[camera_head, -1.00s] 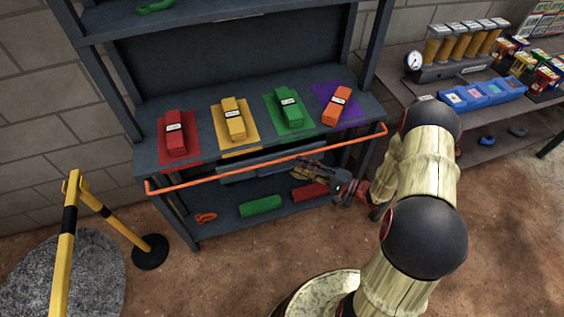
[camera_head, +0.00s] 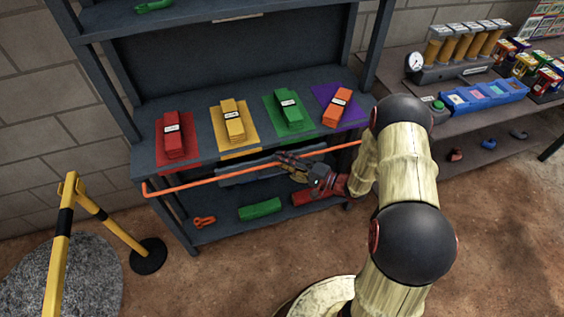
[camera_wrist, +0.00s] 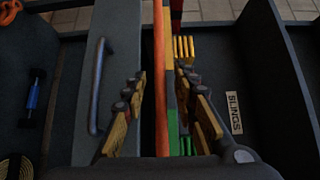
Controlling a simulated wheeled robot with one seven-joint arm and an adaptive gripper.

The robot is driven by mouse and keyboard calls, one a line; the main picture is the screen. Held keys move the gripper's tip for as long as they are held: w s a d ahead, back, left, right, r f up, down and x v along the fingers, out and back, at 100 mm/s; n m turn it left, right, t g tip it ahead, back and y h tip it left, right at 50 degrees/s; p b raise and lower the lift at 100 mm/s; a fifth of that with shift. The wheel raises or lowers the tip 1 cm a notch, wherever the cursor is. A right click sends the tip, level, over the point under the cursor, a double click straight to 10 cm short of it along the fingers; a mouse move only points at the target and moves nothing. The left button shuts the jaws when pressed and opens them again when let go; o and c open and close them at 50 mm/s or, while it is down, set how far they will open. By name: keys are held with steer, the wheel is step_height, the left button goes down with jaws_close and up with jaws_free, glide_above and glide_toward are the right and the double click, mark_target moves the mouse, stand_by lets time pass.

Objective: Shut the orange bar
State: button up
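The orange bar (camera_head: 215,180) runs across the front of the grey shelf unit, just below the worktop's front edge. Its right part is hidden behind my arm. My gripper (camera_head: 280,158) is at the bar, right of its middle. In the wrist view the bar (camera_wrist: 161,70) runs up the picture between the two fingers of my gripper (camera_wrist: 160,82). The fingers are apart, with a gap on each side of the bar, so they are not closed on it. I cannot tell how deep the bar sits between them.
A grey drawer front with a handle (camera_wrist: 100,85) and a SLINGS label (camera_wrist: 233,112) lie on either side of the bar. Coloured sling bundles sit on the worktop (camera_head: 200,110). A yellow-black barrier (camera_head: 68,230) stands at left. A side table (camera_head: 470,118) stands at right.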

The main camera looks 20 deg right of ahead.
steer(key=shift+c, duration=0.8)
jaws_close()
